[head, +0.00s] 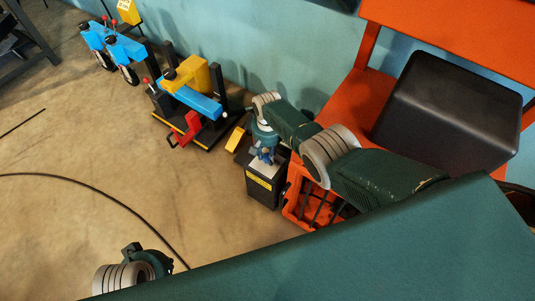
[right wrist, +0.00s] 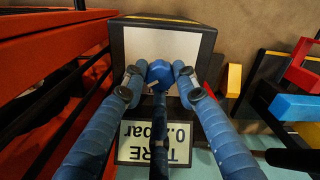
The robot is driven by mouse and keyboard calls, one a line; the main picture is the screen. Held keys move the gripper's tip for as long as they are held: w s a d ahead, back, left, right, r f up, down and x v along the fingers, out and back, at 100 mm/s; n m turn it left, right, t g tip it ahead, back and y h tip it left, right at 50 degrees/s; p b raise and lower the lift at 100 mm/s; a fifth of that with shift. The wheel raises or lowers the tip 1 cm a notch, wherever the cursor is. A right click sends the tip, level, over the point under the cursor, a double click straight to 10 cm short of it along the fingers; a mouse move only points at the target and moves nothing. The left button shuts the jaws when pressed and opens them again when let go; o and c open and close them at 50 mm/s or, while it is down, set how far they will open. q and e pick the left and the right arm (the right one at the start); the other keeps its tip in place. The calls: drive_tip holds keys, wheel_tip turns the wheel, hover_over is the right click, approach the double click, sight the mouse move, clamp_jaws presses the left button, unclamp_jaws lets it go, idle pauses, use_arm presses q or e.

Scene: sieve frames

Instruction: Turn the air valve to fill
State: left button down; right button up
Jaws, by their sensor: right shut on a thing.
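The air valve is a blue knob (right wrist: 160,72) on the pale top panel (right wrist: 168,45) of a dark box in the right wrist view. My right gripper (right wrist: 159,80) is shut on this knob, with blue fingers on either side and one more finger below it. In the head view my right gripper (head: 266,155) reaches down onto the top of the dark box (head: 262,191), which has a yellow label. A display (right wrist: 153,143) reading "TYRE" and a value in bar is partly covered by the fingers. My left gripper's fingers do not show.
An orange frame (head: 365,84) with a black block (head: 452,112) stands right of the box. A stand with blue, yellow and red parts (head: 192,82) is at its left. A dark hose or cable (head: 104,203) curves over otherwise open floor.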

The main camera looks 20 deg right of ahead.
sight(267, 157)
drive_tip(key=shift+m, duration=0.4)
drive_tip(key=o, duration=1.1)
drive_tip(key=shift+o, duration=0.2)
drive_tip(key=shift+w+r, duration=0.1)
drive_tip(key=shift+r, duration=0.85)
wheel_tip(267, 157, up, 10)
